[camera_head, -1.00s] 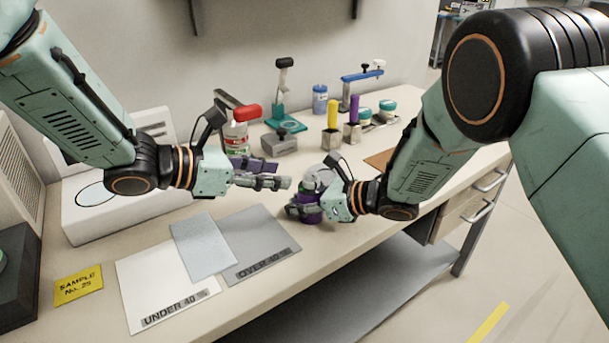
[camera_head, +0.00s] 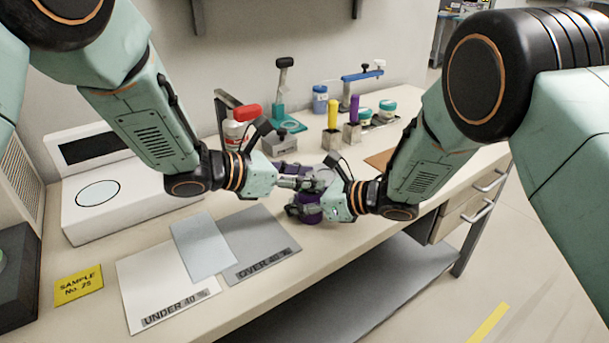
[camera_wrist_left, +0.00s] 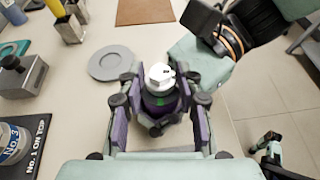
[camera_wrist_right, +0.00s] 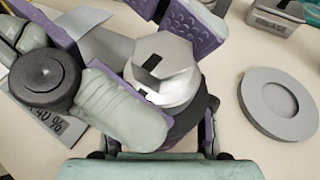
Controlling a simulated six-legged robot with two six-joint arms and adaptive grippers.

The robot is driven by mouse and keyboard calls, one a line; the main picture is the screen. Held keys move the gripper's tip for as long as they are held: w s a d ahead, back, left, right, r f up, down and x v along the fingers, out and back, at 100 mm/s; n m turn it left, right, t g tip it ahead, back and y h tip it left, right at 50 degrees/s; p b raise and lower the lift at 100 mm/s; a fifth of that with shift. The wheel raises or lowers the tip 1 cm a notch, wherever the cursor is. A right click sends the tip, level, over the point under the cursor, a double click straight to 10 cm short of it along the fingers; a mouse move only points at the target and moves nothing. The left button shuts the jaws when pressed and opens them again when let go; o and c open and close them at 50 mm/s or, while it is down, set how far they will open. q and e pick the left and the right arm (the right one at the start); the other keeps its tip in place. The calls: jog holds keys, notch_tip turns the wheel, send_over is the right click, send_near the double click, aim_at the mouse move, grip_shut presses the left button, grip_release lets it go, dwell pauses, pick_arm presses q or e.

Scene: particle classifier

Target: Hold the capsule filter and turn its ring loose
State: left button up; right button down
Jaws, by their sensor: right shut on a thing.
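The capsule filter (camera_head: 309,214) stands upright near the front of the bench. It has a dark purple body and a pale hexagonal top (camera_wrist_right: 165,68) with a dark slot. My right gripper (camera_head: 306,206) is shut on its body from the right. My left gripper (camera_head: 308,184) has come in from the left at the height of the top. In the left wrist view its purple-padded fingers (camera_wrist_left: 160,112) stand open on both sides of the filter, with the white top (camera_wrist_left: 161,76) between them. The ring is mostly hidden by the fingers, so I cannot make out its edge.
A flat round grey dish (camera_wrist_left: 110,63) lies close to the filter. A grey block (camera_head: 281,143), a red-capped bottle (camera_head: 236,131) and yellow and purple handled tools (camera_head: 333,117) stand behind. The sheet marked under 40 (camera_head: 160,290) lies front left. The bench's front edge is near.

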pick_arm(q)
grip_shut()
jog(key=shift+d+n+t+y, duration=0.1)
jog(key=shift+n+t+y, duration=0.4)
jog(key=shift+n+t, duration=0.2)
jog(key=shift+o, duration=1.1)
grip_release()
jog(key=shift+s, duration=0.1)
jog(key=v, duration=1.2)
jog(key=shift+o, duration=0.2)
